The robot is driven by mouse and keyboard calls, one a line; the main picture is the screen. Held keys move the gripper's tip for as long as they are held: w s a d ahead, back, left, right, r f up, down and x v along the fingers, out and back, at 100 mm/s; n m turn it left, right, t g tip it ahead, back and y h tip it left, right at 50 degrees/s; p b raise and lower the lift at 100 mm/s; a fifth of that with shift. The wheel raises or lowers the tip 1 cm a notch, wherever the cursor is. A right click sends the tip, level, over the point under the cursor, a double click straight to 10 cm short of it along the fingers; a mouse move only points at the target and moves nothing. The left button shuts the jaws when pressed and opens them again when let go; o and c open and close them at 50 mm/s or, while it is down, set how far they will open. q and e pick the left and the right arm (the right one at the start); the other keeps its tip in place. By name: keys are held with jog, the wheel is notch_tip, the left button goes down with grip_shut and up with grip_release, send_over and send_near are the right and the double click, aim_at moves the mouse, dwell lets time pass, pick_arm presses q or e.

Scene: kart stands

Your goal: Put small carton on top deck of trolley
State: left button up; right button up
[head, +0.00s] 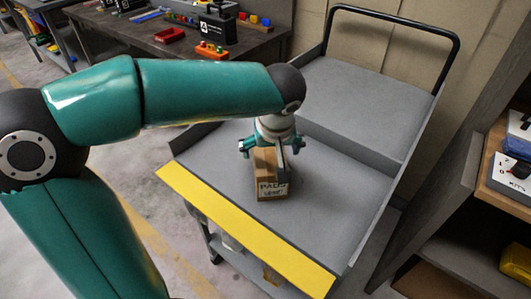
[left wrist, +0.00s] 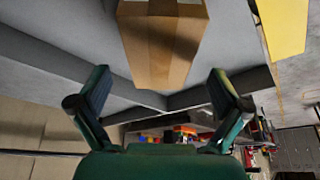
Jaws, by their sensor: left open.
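The small carton (head: 272,188), brown with a dark printed label, stands upright on the grey top deck (head: 335,205) of the trolley, near the yellow front edge. My left gripper (head: 271,147) is directly above and around the top of the carton in the head view, partly hiding it. In the left wrist view the carton (left wrist: 165,50) shows beyond the two spread fingers (left wrist: 160,105), with a clear gap between them. The left gripper is open and holds nothing. Whether a finger touches the carton cannot be told. My right gripper is not in view.
The trolley has a raised grey rear section (head: 365,95) and a black push handle (head: 400,25). A dark workbench (head: 165,40) with a red tray (head: 169,35) stands behind at left. Shelving (head: 500,190) is close at the right. The deck around the carton is clear.

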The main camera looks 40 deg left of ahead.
pick_arm(q)
jog(key=v, duration=0.5)
jog(key=shift+d+r, duration=0.1)
jog(key=shift+r, duration=0.05)
dwell(0.3)
